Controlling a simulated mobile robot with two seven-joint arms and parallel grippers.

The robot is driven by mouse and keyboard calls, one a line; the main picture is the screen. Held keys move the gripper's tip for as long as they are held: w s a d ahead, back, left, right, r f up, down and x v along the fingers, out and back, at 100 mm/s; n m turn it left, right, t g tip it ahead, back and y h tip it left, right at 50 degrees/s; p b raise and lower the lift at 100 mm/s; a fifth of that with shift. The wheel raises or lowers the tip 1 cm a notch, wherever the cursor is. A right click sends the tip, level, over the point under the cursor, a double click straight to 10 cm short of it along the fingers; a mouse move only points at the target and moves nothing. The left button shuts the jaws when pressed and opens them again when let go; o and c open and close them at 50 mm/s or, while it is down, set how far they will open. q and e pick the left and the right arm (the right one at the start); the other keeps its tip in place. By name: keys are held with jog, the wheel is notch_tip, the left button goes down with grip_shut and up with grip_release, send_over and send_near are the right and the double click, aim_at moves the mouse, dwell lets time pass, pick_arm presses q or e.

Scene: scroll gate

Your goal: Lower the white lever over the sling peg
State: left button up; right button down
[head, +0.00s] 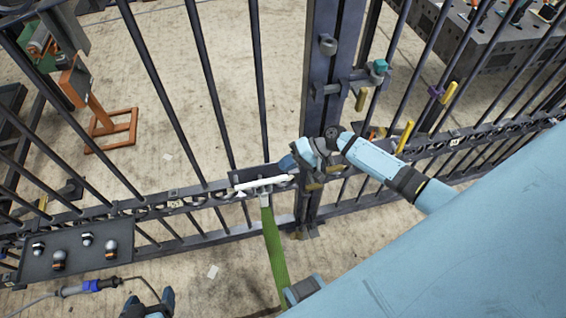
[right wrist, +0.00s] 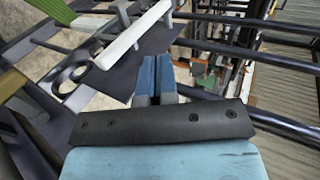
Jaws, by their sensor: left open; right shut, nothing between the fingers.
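The white lever (head: 265,183) lies across the gate's horizontal rail, nearly level in the head view, its right end slightly higher. It also shows in the right wrist view (right wrist: 134,36). A green sling (head: 273,245) hangs from a grey fitting just below the lever; the sling peg cannot be told apart there. My right gripper (head: 287,163) is shut and empty close to the lever's right end; its blue fingertips show beside the lever in the right wrist view (right wrist: 156,64), apart from it. My left gripper (head: 150,301) is open and empty at the bottom edge.
The gate's dark bars and centre post (head: 330,80) stand around the lever. A tray with several knobs (head: 75,252) is at lower left, with a cable (head: 88,287) below it. An orange stand (head: 107,125) is beyond the bars. My blue arm covers the lower right.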

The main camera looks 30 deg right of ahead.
jog(key=v, duration=0.7)
jog(key=shift+f, duration=0.25)
jog(key=shift+s+d+f, duration=0.1)
jog(key=shift+d, duration=0.05)
